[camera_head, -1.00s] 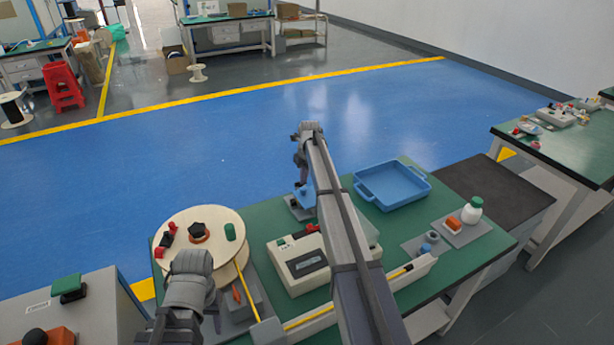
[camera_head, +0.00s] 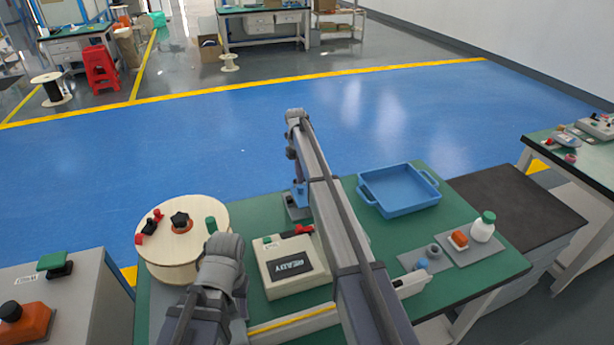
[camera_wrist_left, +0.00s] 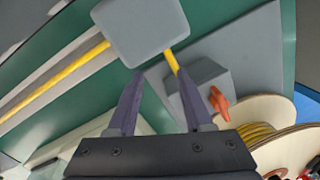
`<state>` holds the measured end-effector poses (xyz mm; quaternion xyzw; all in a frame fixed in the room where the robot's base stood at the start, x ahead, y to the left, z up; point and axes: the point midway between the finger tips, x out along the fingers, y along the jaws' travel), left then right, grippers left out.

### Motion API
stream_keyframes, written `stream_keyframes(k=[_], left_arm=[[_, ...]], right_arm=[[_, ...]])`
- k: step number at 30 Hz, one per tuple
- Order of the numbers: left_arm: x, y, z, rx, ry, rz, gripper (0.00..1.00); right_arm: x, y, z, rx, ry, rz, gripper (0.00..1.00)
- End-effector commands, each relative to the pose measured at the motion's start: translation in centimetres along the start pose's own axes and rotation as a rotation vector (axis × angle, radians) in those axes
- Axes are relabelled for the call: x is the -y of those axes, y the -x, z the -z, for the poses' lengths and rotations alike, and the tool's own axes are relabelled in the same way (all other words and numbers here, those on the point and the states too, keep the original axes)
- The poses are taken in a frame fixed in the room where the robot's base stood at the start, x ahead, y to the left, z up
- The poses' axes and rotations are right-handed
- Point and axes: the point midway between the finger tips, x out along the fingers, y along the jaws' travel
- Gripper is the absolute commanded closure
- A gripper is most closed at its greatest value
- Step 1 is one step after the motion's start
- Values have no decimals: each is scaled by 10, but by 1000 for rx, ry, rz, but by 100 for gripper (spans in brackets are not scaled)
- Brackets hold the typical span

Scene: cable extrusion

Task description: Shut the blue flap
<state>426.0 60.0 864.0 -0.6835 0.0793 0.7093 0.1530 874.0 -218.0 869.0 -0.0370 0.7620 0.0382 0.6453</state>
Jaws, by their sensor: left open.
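A small blue part (camera_head: 300,194), perhaps the flap, stands on a small grey base (camera_head: 297,213) behind the tester. The right arm partly covers it, and I cannot tell how far it is open. My left gripper is open in the left wrist view (camera_wrist_left: 155,85), with nothing between its fingers. It is above a yellow cable (camera_wrist_left: 60,83), a pale grey block (camera_wrist_left: 141,30) and a grey clamp with an orange lever (camera_wrist_left: 219,103). In the head view my left forearm hides its fingers. My right arm reaches over the bench to near the blue part; its fingers are not clear.
A wooden reel (camera_head: 160,262) stands left on the green bench (camera_head: 349,205). The tester (camera_head: 289,285) reads READY. A grey cabinet (camera_head: 85,295) stands at left.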

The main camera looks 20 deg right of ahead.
Motion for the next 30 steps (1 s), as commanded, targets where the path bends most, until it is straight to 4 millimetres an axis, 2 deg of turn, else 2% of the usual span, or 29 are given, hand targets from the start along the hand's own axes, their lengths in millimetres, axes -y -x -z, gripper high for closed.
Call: stream_keyframes(k=[16,30], left_arm=[[0,-4,0,0,0,0,49],[1,13,-1,0,0,0,49]], right_arm=[[-7,-5,3,-7,3,-6,100],[-7,13,5,-6,4,-5,100]])
